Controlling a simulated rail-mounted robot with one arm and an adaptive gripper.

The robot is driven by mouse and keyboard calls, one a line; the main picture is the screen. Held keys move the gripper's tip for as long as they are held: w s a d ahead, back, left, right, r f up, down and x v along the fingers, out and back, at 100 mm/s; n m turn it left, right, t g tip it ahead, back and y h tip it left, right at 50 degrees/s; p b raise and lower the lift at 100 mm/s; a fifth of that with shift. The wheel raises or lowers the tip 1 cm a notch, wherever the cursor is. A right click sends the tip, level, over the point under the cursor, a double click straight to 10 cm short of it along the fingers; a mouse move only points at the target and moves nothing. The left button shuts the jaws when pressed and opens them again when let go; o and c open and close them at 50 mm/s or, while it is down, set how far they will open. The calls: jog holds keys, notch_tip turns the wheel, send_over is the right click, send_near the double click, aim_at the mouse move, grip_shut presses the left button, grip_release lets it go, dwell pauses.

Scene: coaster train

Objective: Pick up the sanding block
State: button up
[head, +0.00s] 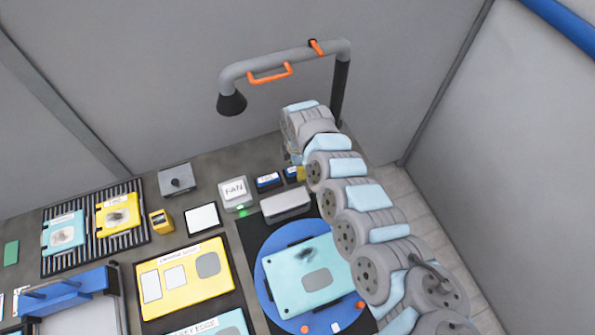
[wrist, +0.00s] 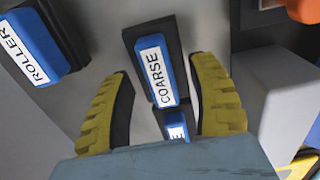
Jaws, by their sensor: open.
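A blue block with a white label reading COARSE (wrist: 157,70) sits on a dark base in the wrist view; it looks like the sanding block. My gripper (wrist: 163,80) is open, with one yellow ribbed finger on each side of the block's lower part. Both fingers look apart from it. A second, smaller blue labelled piece (wrist: 176,124) shows below it, partly hidden by my gripper's body. In the head view, a small blue labelled block (head: 291,173) is beside my gripper's yellow finger (head: 301,173), and my arm hides the rest of the gripper.
A blue block labelled ROLLER (wrist: 28,50) on a dark holder stands left of the fingers. A grey box (head: 286,205) lies close in front, near the FAN switch (head: 235,192).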

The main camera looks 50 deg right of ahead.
jog(key=shift+f, duration=0.4)
grip_shut()
jog(key=shift+r, duration=0.1)
